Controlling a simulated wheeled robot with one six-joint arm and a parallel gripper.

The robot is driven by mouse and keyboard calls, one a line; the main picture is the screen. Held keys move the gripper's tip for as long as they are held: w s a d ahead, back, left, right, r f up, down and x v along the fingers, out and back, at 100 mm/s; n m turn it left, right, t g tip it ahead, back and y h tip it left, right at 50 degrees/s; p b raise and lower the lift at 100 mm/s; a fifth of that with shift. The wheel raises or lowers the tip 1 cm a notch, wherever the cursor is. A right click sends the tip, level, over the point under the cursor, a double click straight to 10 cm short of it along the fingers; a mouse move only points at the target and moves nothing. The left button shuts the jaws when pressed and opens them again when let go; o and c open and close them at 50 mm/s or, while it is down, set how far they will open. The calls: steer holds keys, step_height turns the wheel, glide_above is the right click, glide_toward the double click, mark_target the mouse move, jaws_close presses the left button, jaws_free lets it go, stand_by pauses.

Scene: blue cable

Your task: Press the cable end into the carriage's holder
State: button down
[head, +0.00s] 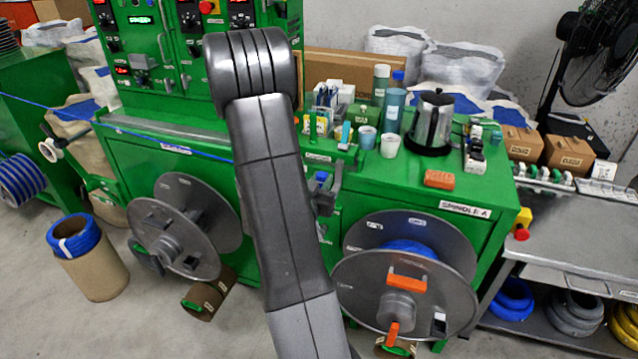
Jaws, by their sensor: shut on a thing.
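The thin blue cable (150,138) runs in a straight line from the left edge, slightly downward to the right along the front of the green bench. It passes out of sight behind my arm. A dark grey bracket-like part (327,196) shows just right of my arm against the bench front, with a small blue piece (321,177) at its top. I cannot tell for certain whether this part belongs to the carriage. My gripper is hidden behind my own arm, so the cable end and its contact with the holder cannot be seen.
A left reel (180,215) and a right reel (405,290) with blue winding project from the green bench (460,192). Its top holds a metal pot (432,118), cups, bottles and an orange block (439,180). A cardboard drum (88,262) stands left on open floor.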

steer(key=shift+p+x, duration=0.8)
steer(key=shift+x, duration=1.05)
steer(key=shift+w+f, duration=0.1)
steer(key=shift+f, duration=0.1)
steer(key=shift+f+b, duration=1.8)
steer(key=shift+b, duration=0.65)
steer(key=shift+b, duration=0.85)
steer(key=shift+f+b, duration=2.15)
steer(key=shift+b, duration=0.2)
steer(key=c, duration=1.1)
jaws_free()
steer(key=shift+c, duration=0.2)
